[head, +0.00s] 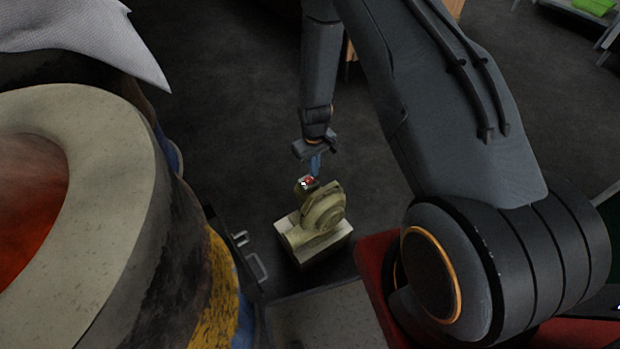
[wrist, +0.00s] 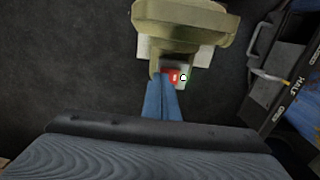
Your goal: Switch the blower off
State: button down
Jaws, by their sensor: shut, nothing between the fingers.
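The blower (head: 322,210) is a beige-green snail-shaped housing on a pale block, standing low near the middle of the head view. Its switch (head: 308,182) has a red part beside a white or green part on a small box at the blower's back. In the wrist view the blower (wrist: 185,22) is at the top and the red part of the switch (wrist: 171,76) is just beyond my fingertips. My gripper (head: 315,165) is shut and empty, with its blue fingers (wrist: 160,88) pointing at the switch. The fingertips overlap the red part's edge; I cannot tell whether they touch it.
The barrel oven (head: 130,150), with a pale rim and glowing red inside, fills the left of the head view. A dark panel with lettering (wrist: 285,90) and a handle stands right of the blower in the wrist view. Dark floor (head: 230,120) lies open behind the blower.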

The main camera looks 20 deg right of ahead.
jog(key=shift+f, duration=0.55)
jog(key=shift+r, duration=0.2)
notch_tip(320, 180, up, 7)
jog(key=p, duration=0.4)
jog(key=shift+f, duration=0.15)
dwell(0.5)
